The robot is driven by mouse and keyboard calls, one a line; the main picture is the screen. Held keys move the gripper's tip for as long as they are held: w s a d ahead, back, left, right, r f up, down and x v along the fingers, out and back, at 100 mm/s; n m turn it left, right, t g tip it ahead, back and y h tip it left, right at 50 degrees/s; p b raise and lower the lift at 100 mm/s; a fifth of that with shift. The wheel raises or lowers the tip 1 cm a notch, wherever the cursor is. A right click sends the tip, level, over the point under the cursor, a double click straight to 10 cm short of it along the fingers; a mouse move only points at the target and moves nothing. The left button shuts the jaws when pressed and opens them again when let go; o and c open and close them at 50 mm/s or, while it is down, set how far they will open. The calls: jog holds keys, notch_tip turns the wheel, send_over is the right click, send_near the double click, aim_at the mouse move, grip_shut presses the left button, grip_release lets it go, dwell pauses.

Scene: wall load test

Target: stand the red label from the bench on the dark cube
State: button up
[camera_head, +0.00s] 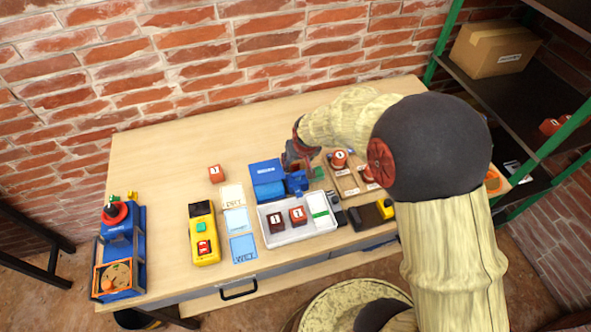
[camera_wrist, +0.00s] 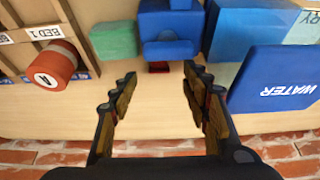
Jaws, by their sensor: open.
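My gripper (camera_head: 297,160) is open and empty over the bench (camera_head: 150,165), beside the blue items; it also shows in the wrist view (camera_wrist: 159,75). A small flat red piece (camera_wrist: 159,67) shows between and beyond the fingertips, partly under a blue object (camera_wrist: 170,28). It may be the red label; I cannot read it. In the head view I cannot make it out near my gripper.
A blue box marked WATER (camera_wrist: 275,80) is close to the right finger. A green block (camera_wrist: 113,40) and a red cylinder marked A (camera_wrist: 52,70) lie left. The brick wall is behind.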

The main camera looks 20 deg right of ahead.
aim_at(296, 165)
jog(key=b+x, duration=0.1)
jog(key=x, duration=0.3)
jog(key=shift+r, duration=0.1)
jog(key=shift+c, duration=1.3)
jog(key=c, duration=0.6)
jog(key=shift+c, duration=0.2)
